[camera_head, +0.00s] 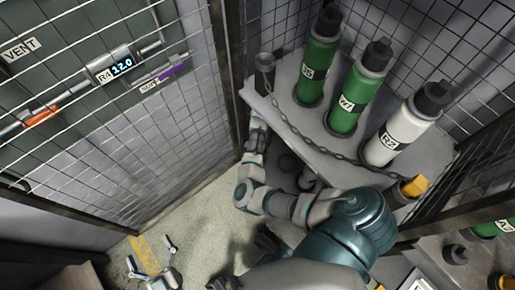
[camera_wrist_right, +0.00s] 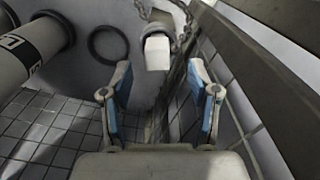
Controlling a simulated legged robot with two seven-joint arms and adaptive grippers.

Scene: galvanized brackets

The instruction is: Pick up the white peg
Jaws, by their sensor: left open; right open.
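The white peg (camera_wrist_right: 157,52) shows in the right wrist view as a pale, block-like end sticking out of a grey round holder (camera_wrist_right: 158,27). It is just beyond the fingertips of my right gripper (camera_wrist_right: 158,75), roughly centred between them. That gripper is open, with one blue-padded finger on each side and nothing held. I cannot make out the peg in the head view. My left gripper (camera_head: 149,253) is open and empty, low at the left over the floor in the head view.
A grey shelf (camera_head: 300,125) carries two green bottles (camera_head: 318,55) and a white bottle (camera_head: 398,130). A chain (camera_head: 300,138) runs along its edge from a grey cup (camera_head: 264,74) towards a yellow block (camera_head: 414,187). Mesh walls (camera_head: 215,45) and a dark beam (camera_wrist_right: 235,70) bound the space.

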